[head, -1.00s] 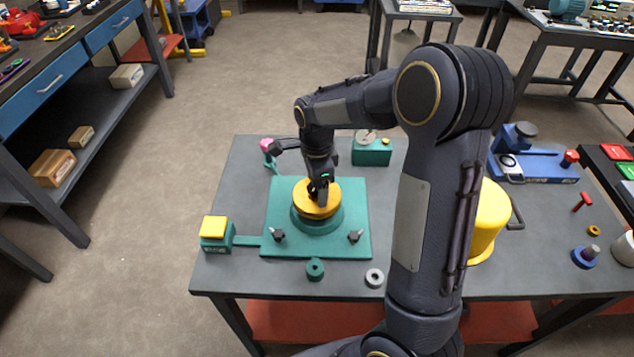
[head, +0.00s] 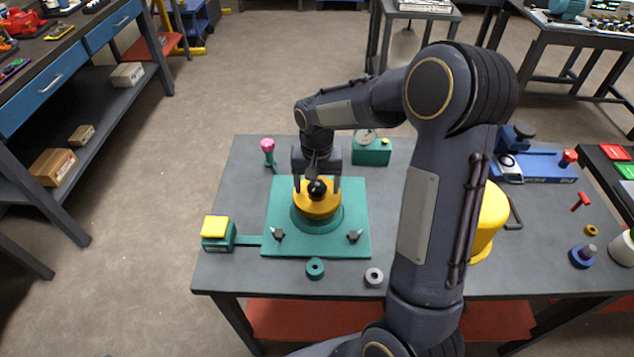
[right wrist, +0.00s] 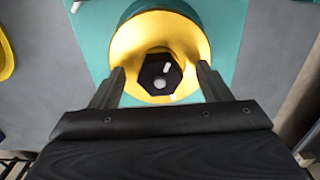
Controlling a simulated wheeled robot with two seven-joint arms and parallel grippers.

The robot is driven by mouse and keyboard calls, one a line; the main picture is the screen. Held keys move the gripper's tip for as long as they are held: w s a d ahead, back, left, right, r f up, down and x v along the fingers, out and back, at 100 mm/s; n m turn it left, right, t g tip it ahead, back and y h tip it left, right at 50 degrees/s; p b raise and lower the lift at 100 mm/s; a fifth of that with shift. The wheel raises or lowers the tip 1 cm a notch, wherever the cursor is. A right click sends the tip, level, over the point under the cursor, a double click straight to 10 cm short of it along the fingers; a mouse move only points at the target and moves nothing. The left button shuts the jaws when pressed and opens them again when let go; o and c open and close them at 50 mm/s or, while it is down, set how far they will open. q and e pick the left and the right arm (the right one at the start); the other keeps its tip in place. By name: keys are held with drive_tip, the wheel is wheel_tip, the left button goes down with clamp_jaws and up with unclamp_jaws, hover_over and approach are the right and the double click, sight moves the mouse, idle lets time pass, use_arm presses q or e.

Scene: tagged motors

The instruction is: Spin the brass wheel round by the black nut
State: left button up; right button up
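The brass wheel (head: 318,209) is a yellow disc on a round teal base, on a teal plate. The black nut (head: 317,189) sits at its centre. In the right wrist view the nut (right wrist: 152,68) is six-sided with a pale mark, and the wheel (right wrist: 125,50) rings it, with another pale mark near the nut. My right gripper (head: 317,184) points down over the wheel. Its fingers (right wrist: 159,84) are apart, one on each side of the nut, with gaps between. I cannot tell how high the tips are. My left gripper is not in view.
A yellow-topped teal box (head: 215,228) stands left of the plate (head: 285,246). Two black clamp knobs (head: 354,237) are on the plate's front. A teal ring (head: 315,268) and grey ring (head: 374,277) lie in front. A pink knob (head: 267,145) and teal gauge box (head: 371,155) stand behind.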

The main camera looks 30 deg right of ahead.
drive_tip(key=c, duration=0.9)
drive_tip(key=m, duration=0.7)
drive_tip(key=m+p, duration=0.1)
drive_tip(key=m, duration=0.5)
drive_tip(key=shift+r+p, duration=0.15)
drive_tip(key=shift+p, duration=0.15)
drive_tip(key=shift+m, duration=1)
drive_tip(key=o, duration=1)
